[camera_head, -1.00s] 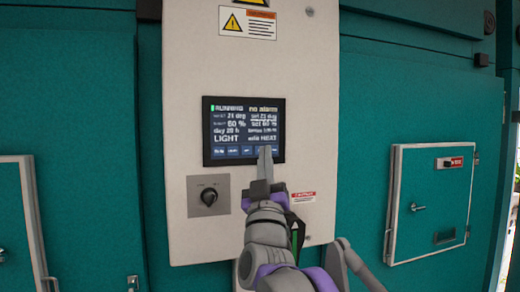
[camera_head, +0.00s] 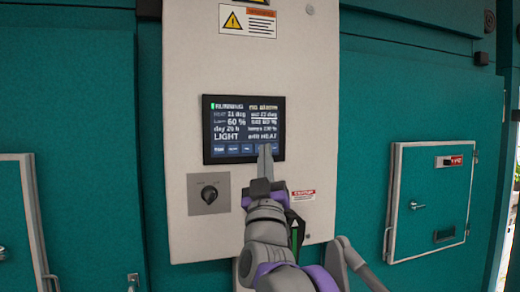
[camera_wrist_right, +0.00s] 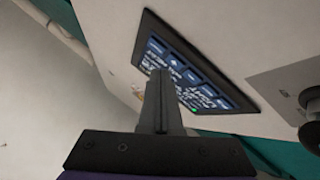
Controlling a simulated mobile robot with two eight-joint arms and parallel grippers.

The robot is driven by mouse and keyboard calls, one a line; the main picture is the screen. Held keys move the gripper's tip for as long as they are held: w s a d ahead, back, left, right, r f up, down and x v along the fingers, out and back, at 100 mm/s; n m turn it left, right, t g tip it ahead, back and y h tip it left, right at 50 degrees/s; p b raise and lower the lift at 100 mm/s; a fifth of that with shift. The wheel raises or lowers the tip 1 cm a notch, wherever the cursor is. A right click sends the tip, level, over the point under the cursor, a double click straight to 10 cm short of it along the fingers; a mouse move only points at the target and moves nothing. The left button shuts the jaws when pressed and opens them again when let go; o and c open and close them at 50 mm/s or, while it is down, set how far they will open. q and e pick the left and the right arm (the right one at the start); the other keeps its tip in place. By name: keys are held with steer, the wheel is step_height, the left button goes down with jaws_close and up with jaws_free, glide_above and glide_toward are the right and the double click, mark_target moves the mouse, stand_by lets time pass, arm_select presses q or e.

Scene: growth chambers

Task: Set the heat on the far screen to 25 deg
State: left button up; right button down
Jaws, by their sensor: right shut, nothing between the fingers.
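The screen (camera_head: 243,128) is a dark panel with white text and a row of blue buttons along its bottom. It is set in a pale cabinet front. Its text is blurred; I make out LIGHT at lower left, and a right-hand set line that seems to read 27 deg. My right gripper (camera_head: 265,161) is shut and empty, its fingertips over the lower right of the screen at the button row. In the right wrist view the shut fingers (camera_wrist_right: 159,85) overlap the screen (camera_wrist_right: 190,70); whether they touch it I cannot tell. My left gripper is not in view.
A rotary knob (camera_head: 208,195) on a grey plate sits below left of the screen. Warning labels (camera_head: 248,21) are above, and a small one (camera_head: 303,195) is at lower right. Teal chamber walls flank the cabinet, with a small hatch (camera_head: 432,200) at right.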

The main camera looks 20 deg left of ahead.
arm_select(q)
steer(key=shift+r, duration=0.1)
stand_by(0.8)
arm_select(e)
steer(key=shift+w+a+p, duration=0.25)
steer(key=shift+w+p, duration=0.05)
steer(key=shift+w, duration=0.2)
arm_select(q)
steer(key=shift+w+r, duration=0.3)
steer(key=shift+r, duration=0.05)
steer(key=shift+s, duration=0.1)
arm_select(e)
steer(key=shift+s, duration=0.2)
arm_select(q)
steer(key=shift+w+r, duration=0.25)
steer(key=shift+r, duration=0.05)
arm_select(e)
steer(key=shift+w+a, duration=0.15)
steer(key=shift+w, duration=0.2)
steer(key=shift+s, duration=0.15)
steer(key=shift+s+d, duration=0.4)
steer(key=shift+s, duration=0.15)
